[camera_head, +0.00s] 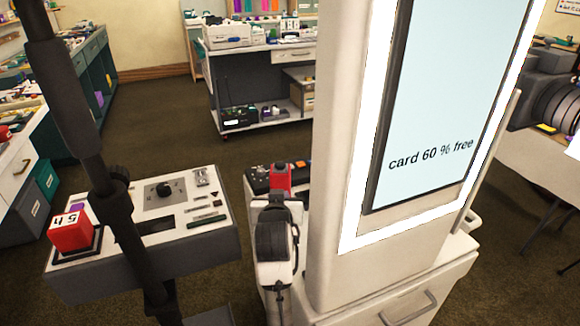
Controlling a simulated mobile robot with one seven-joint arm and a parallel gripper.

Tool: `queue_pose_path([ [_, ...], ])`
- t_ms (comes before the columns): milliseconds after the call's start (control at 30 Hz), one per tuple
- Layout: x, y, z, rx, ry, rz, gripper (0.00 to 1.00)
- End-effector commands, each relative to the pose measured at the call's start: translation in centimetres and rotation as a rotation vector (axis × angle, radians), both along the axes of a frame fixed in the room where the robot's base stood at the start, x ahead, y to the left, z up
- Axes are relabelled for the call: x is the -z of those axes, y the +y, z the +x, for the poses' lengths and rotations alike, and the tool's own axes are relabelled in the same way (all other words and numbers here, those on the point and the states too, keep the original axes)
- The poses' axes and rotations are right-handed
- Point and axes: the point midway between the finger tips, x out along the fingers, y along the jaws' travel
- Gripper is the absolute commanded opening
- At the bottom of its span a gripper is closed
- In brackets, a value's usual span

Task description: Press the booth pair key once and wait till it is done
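A tall white booth pillar (338,120) stands right of the middle, with a bright frame around a pale screen (440,85). The screen reads "card 60 % free". No key marked as the pair key can be made out. A grey console (165,250) at the left has a pale top with a dark knob, slots and small switches. A red block (71,230) with a white label stands on its left end. A second, dark control panel (258,180) lies beside the pillar, partly hidden, with a red part (280,178) at it. My gripper cannot be made out.
A black pole (85,130) crosses the left foreground, in front of the grey console. A white and black device (275,245) is close to the pillar's left side. A camera (550,95) stands at the right. Open floor (165,120) lies behind, before a workbench (260,42).

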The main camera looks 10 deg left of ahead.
Motion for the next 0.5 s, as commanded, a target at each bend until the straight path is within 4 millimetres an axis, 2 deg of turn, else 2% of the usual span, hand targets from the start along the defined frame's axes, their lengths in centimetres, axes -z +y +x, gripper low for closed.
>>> queue_pose_path([
  [33,0.00,0.00,0.00,0.000,0.000,0.000,0.14],
  [133,0.00,0.00,0.00,0.000,0.000,0.000,0.01],
  [167,0.00,0.00,0.00,0.000,0.000,0.000,0.00],
  [500,0.00,0.00,0.00,0.000,0.000,0.000,0.00],
])
